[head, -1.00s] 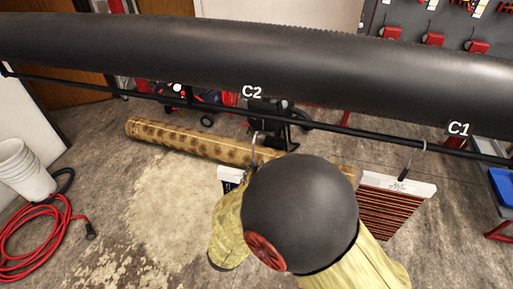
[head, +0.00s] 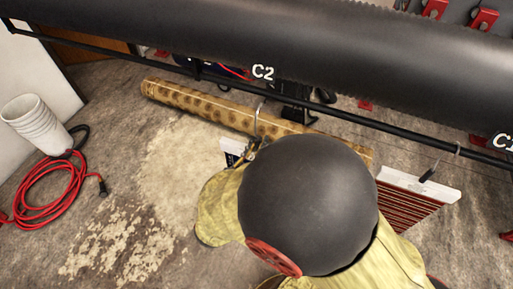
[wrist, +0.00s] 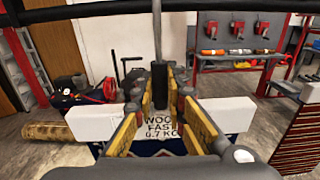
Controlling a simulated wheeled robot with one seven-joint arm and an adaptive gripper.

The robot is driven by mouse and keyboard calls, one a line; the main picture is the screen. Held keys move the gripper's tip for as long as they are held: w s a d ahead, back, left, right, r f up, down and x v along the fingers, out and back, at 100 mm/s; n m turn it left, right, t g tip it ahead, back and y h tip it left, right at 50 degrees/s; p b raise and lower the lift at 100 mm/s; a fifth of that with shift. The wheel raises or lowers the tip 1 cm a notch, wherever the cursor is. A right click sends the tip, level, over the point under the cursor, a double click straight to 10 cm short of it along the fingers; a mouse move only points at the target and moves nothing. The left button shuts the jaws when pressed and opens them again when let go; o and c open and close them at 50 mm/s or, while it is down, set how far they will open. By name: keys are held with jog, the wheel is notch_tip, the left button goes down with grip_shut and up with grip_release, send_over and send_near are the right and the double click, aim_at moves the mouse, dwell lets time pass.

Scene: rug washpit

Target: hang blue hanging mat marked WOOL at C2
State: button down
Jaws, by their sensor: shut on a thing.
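My gripper (wrist: 160,95) is shut on the stem of a hanger whose metal hook (head: 260,118) points up. The hanging mat (wrist: 162,128) hangs from it, with a white header bar reading WOOL, FAST, 0.7 KG and a little dark blue below. In the head view only a white and dark blue corner of the mat (head: 232,148) shows; my arm hides the rest. The C2 label (head: 262,72) is above the hook, by the black rail (head: 345,118). The hook's top is close below the rail in the head view; I cannot tell whether they touch.
A red striped mat (head: 408,198) hangs on the rail near the C1 label (head: 503,141), to the right. A big black roller (head: 300,50) runs above the rail. A rolled rug (head: 195,103) lies behind. White buckets (head: 38,125) and a red hose (head: 50,190) are at left.

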jog(key=b+x, duration=0.1)
jog(key=x, duration=1)
jog(key=shift+w+r, duration=0.2)
jog(key=shift+w, duration=0.05)
dwell(1.1)
jog(key=shift+f, duration=0.2)
jog(key=shift+f+b, duration=1.4)
jog(key=shift+f, duration=0.55)
jog(key=c, duration=1.7)
grip_release()
jog(key=shift+c, duration=0.2)
jog(key=shift+s, duration=0.1)
